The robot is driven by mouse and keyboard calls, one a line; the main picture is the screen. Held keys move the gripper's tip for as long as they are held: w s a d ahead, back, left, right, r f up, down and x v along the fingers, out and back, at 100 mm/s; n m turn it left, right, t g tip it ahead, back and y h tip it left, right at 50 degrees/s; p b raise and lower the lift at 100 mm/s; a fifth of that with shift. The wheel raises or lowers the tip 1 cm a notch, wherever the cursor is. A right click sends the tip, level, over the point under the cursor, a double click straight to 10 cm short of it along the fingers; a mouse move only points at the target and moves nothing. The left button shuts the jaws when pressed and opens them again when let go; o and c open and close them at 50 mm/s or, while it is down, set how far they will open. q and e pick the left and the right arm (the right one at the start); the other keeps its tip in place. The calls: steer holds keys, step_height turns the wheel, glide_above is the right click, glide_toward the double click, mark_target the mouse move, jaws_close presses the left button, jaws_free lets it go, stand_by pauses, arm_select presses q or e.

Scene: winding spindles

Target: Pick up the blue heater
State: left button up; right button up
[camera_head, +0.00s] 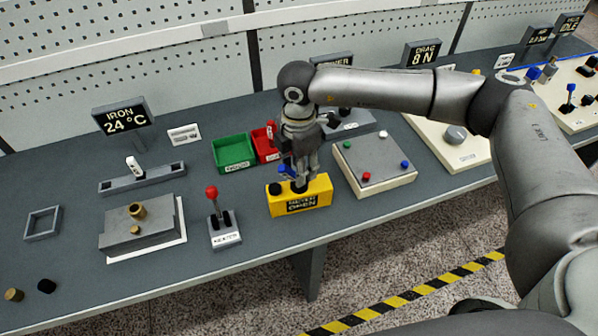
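A small blue part (284,170), which looks like the blue heater, shows at the yellow box (313,193) on the bench. My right gripper (299,184) points straight down over the top of this box, close beside the blue part. The gripper hides part of the blue part and the box's top. Whether its fingers are open or touch the blue part is too small to tell. The box has a dark knob (275,188) and a black display reading "OPEN". My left gripper is not in view.
Green bin (234,152) and red bin (266,148), with a red-topped part in it, stand behind the box. A red-knobbed lever (212,193) stands left, a button panel (372,182) right. The grey fixture (145,230) is farther left. The bench's front edge is close.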

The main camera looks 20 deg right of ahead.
jaws_close()
steer(key=shift+r, duration=0.1)
